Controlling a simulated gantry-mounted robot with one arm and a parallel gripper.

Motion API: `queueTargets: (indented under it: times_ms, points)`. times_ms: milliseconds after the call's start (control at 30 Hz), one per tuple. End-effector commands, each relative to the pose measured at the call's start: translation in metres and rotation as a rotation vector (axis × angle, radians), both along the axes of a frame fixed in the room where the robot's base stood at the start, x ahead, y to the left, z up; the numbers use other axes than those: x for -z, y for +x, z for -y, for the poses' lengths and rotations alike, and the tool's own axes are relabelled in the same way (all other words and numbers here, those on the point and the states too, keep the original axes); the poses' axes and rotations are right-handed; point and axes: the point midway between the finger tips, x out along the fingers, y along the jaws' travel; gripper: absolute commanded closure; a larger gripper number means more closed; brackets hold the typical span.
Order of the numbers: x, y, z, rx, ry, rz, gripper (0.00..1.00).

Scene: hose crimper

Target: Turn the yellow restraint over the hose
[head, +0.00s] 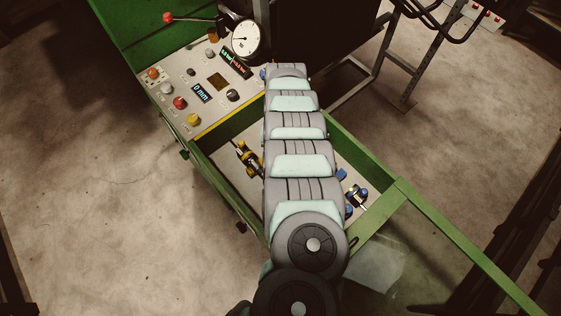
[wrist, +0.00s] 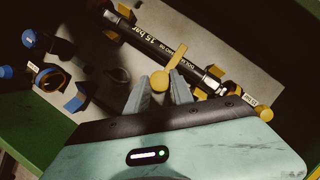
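In the wrist view, the black hose (wrist: 165,42) marked "15 bar" lies diagonally in the tray, with metal fittings at its ends. The yellow restraint (wrist: 175,55) shows as a narrow yellow arm reaching up to the hose's edge, with a round yellow knob (wrist: 160,80) at its near end. My gripper (wrist: 160,88) has its two grey fingers apart, one on each side of the knob. A narrow gap seems to show beside the knob; contact is hard to judge. In the head view my arm hides the gripper and most of the hose.
Blue-and-yellow fittings (wrist: 50,77) lie to the left in the wrist view. Another yellow knob (wrist: 265,114) is at the right. The tray has a green frame (head: 375,155). A control panel (head: 200,85) with buttons and a gauge (head: 245,39) stands at the upper left.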

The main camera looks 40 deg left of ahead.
Motion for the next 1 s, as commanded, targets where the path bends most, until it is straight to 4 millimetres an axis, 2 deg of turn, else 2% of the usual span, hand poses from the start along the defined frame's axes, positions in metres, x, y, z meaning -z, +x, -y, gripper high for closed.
queueTargets:
  times_ms: [33, 233, 567, 667, 1000]
  points:
    - [0.000, 0.000, 0.000, 0.000, 0.000, 0.000, 0.68]
    - [0.000, 0.000, 0.000, 0.000, -0.001, -0.001, 0.51]
    - [-0.004, 0.002, -0.001, 0.001, 0.000, 0.000, 0.51]
    - [-0.015, 0.006, -0.004, 0.001, 0.000, 0.001, 0.51]
    - [-0.076, 0.025, -0.020, 0.000, 0.001, 0.002, 0.51]
